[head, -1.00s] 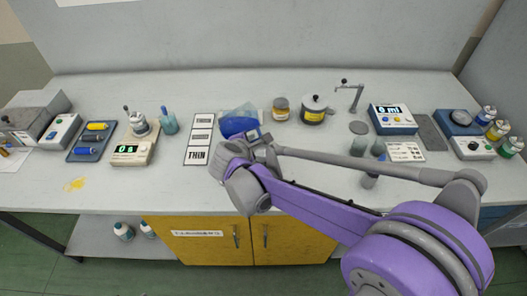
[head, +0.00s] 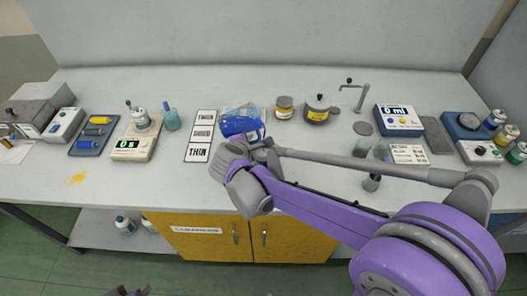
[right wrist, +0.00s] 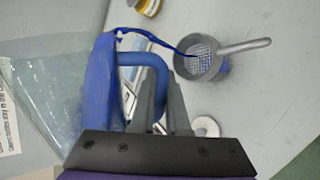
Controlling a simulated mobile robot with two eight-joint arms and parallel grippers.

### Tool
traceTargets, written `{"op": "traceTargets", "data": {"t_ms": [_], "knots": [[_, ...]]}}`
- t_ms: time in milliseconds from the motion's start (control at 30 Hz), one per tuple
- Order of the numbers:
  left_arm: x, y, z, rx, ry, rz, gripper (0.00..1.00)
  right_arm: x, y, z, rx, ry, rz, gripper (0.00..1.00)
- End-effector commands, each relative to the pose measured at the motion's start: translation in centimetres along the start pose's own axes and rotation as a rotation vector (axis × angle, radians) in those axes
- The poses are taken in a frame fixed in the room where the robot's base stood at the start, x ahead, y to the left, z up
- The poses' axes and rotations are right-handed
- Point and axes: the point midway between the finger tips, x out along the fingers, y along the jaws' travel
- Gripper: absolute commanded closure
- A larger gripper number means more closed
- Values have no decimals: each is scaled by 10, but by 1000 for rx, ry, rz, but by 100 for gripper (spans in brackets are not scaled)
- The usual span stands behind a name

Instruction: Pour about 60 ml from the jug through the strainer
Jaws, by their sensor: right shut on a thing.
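My right gripper (right wrist: 160,90) is shut on the handle of the blue jug (right wrist: 98,95). In the head view the jug (head: 240,127) is tilted, above the counter just beyond the gripper (head: 264,143). In the right wrist view a thin blue stream (right wrist: 158,39) runs from the jug's lip to the grey strainer (right wrist: 200,55). The strainer has a mesh bowl and a long handle pointing right. Blue shows beside and under it; what it rests on is mostly hidden. I cannot pick the strainer out in the head view. Dark tips at the bottom edge may be my left gripper (head: 127,292).
A THICK/GOOD/THIN card (head: 200,136) lies left of the jug. A yellow-labelled jar (head: 284,107) and lidded pot (head: 318,109) stand behind. A meter (head: 398,120) reads 0 ml; a timer scale (head: 136,138) reads 0 s.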

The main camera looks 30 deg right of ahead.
Motion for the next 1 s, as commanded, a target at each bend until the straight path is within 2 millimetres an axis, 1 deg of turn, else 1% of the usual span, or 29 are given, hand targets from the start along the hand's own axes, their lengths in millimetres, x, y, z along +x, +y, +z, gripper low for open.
{"op": "traceTargets", "data": {"t_ms": [1000], "knots": [[0, 0, 0, 0, 0, 0, 50, -6, -2, -14, 33, 24, 7, 100]]}}
